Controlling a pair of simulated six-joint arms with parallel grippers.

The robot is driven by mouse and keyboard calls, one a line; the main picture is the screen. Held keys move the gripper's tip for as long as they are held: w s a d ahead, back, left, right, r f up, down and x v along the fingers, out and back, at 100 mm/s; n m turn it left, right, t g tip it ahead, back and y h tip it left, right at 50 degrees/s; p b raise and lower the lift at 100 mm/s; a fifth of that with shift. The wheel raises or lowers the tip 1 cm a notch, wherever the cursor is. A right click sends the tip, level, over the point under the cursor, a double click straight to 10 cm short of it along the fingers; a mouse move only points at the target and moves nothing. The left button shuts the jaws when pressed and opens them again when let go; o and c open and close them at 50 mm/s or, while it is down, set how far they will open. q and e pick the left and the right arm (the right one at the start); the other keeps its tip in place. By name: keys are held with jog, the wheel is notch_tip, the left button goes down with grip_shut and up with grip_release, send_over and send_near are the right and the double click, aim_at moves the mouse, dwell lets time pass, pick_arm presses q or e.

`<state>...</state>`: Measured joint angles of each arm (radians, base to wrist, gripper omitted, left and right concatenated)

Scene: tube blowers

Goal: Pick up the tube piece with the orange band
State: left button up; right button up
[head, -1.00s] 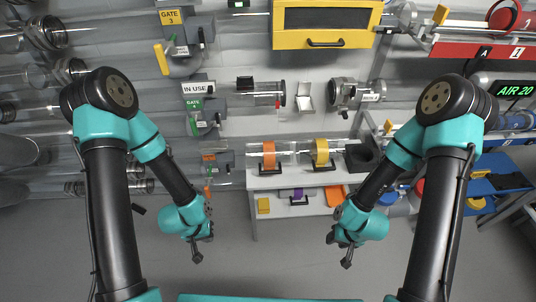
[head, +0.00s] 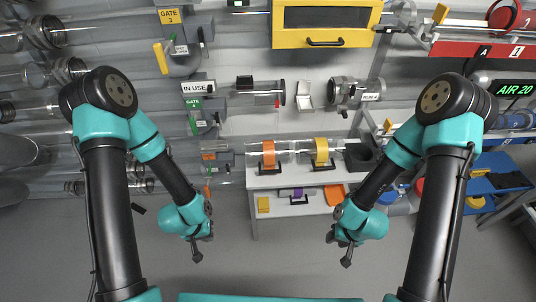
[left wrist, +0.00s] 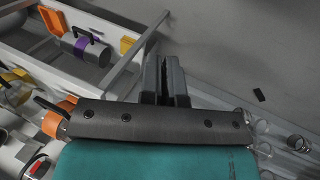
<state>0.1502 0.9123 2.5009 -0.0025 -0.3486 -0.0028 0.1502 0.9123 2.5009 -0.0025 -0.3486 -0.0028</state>
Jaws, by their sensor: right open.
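The tube piece with the orange band (head: 268,156) lies on the white bench top, a clear tube with a dark handle below the band. Its orange band also shows in the left wrist view (left wrist: 53,122), partly hidden by my grey and teal wrist. My left gripper (head: 197,256) hangs in front of the bench to the left, well apart from the tube. Its two dark fingers lie close together in the left wrist view (left wrist: 166,80), with nothing seen between them; their opening is unclear. My right gripper (head: 346,262) is open and empty in front of the bench to the right.
A yellow-banded tube (head: 320,152) lies right of the orange-banded one, near a black block (head: 361,157). A purple-banded tube (head: 298,194) sits on the lower shelf. Gate housings (head: 207,110) stand at the left. The floor (head: 275,265) between my grippers is clear.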

pick_arm(q)
jog(key=o, duration=0.8)
jog(key=shift+c, duration=0.2)
notch_tip(320, 180, up, 19)
jog(key=m+y, duration=0.4)
jog(key=m, duration=1.5)
send_over(270, 170)
jog(key=shift+w+d+g, duration=0.1)
jog(key=shift+g, duration=0.3)
jog(key=shift+f, duration=0.1)
notch_tip(270, 170, down, 12)
jog(key=shift+f, duration=0.15)
